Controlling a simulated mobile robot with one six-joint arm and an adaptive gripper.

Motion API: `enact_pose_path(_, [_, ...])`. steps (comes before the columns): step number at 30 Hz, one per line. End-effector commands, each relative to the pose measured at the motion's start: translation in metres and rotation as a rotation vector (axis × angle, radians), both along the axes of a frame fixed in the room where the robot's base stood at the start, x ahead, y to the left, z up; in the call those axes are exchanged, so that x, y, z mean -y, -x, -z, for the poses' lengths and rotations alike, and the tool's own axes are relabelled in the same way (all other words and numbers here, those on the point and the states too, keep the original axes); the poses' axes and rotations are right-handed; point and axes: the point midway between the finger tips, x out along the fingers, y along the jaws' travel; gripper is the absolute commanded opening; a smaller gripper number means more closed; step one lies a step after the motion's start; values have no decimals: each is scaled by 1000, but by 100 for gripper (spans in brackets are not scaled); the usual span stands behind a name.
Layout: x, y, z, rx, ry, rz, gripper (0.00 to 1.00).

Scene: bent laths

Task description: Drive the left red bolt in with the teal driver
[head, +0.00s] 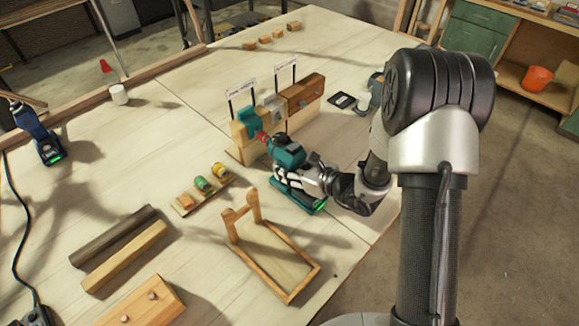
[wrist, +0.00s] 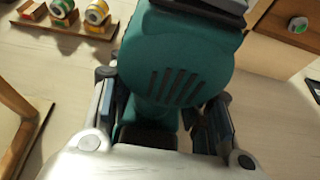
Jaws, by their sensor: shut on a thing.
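My gripper (head: 308,180) is shut on the teal driver (head: 287,150) by its handle. The driver is roughly level, its nose pointing left toward the wooden block (head: 240,133) with a teal bracket (head: 250,119). A small red part (head: 263,136) shows between the driver's nose and the block; I cannot tell whether it is the left red bolt or the driver's tip, nor whether they touch. In the wrist view the driver's teal rear housing (wrist: 180,65) fills the middle, between the fingers of my gripper (wrist: 157,115), and hides its nose and the bolt.
A grey bracket (head: 273,107) and brown block (head: 305,93) stand beside the teal bracket, under two signs. A blue tool (head: 40,135) is at far left.

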Motion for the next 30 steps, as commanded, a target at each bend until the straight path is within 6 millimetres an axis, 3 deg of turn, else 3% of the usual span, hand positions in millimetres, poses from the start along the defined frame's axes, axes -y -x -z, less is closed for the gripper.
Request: enact_pose_path(30, [-6, -8, -3, 8, -2, -1, 1])
